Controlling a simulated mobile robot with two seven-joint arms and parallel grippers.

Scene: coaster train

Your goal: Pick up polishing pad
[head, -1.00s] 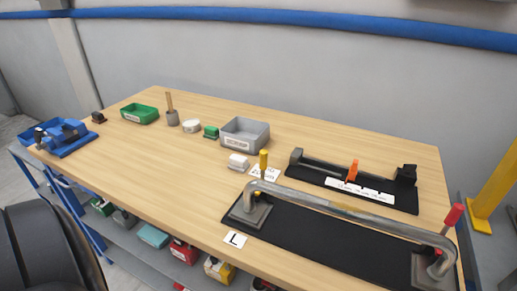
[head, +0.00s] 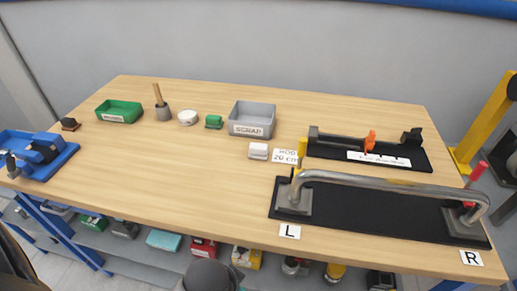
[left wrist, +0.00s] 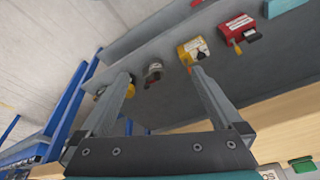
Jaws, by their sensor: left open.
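No thing in view is clearly marked as the polishing pad. Small pad-like things on the wooden table (head: 210,180) are a green block (head: 213,121), a white round piece (head: 187,118), a white block (head: 258,151) and a dark block with a brown base (head: 69,124). I cannot tell which of them is the pad. My left gripper (left wrist: 160,76) is open and empty in the left wrist view, with the lower shelf and its goods behind its fingers. Its fingers are not recognisable in the head view. My right gripper is not in view.
A bent metal handle (head: 390,184) spans a black mat (head: 370,212) at the front right. A grey scrap bin (head: 251,119), a green tray (head: 119,111) and a blue vise-like tool (head: 40,153) stand on the table. The shelf below is crowded. The left middle of the table is clear.

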